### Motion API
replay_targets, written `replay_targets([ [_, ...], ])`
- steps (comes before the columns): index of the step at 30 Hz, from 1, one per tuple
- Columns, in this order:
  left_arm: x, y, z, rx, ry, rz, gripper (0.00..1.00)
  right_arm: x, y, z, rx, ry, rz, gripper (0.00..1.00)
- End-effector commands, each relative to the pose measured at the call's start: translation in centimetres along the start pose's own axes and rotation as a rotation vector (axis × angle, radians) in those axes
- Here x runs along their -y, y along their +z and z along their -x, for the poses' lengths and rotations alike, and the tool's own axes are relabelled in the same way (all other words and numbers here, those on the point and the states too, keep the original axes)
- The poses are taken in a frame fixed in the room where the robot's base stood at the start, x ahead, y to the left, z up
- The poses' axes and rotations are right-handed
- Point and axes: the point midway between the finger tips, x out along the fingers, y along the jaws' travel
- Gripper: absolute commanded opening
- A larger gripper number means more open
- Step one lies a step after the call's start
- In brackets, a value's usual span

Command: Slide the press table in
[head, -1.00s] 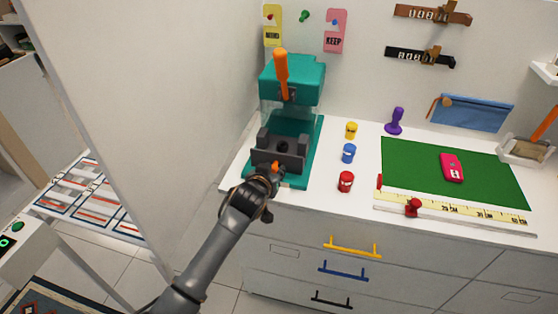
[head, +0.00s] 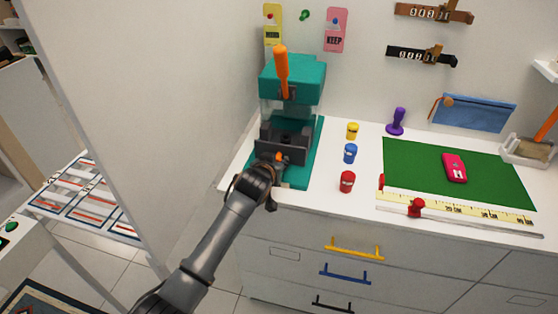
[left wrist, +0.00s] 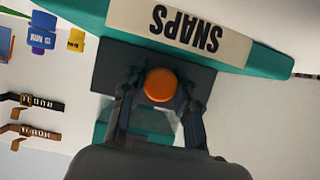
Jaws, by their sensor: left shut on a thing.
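The teal press (head: 293,78) stands on the white counter against the left panel, with an orange lever (head: 281,68) on top. Its dark grey press table (head: 283,150) sits low on the teal base, partly under the press head. An orange knob (head: 279,157) is at the table's front. My left gripper (head: 270,170) is at this knob; in the left wrist view its fingers (left wrist: 158,108) are shut on either side of the orange knob (left wrist: 160,85), in front of the dark table (left wrist: 105,75). The SNAPS label (left wrist: 180,30) also shows there. My right gripper is not in view.
Yellow (head: 352,131), blue (head: 350,153) and red (head: 347,181) small jars stand right of the press. A green mat (head: 425,175) with a pink object (head: 455,168) lies farther right. The wardrobe panel (head: 165,110) rises close on the left.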

Motion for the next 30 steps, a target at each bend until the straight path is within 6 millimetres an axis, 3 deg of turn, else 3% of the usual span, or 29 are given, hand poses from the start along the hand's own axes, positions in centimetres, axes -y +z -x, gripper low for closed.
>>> replay_targets([
  [15,0.0,-1.3,-3.4,0.0,0.0,-0.001,0.05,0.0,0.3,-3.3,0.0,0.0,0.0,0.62],
  [30,0.0,-1.7,-3.8,0.001,0.0,0.0,0.05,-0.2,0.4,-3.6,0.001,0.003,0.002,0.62],
])
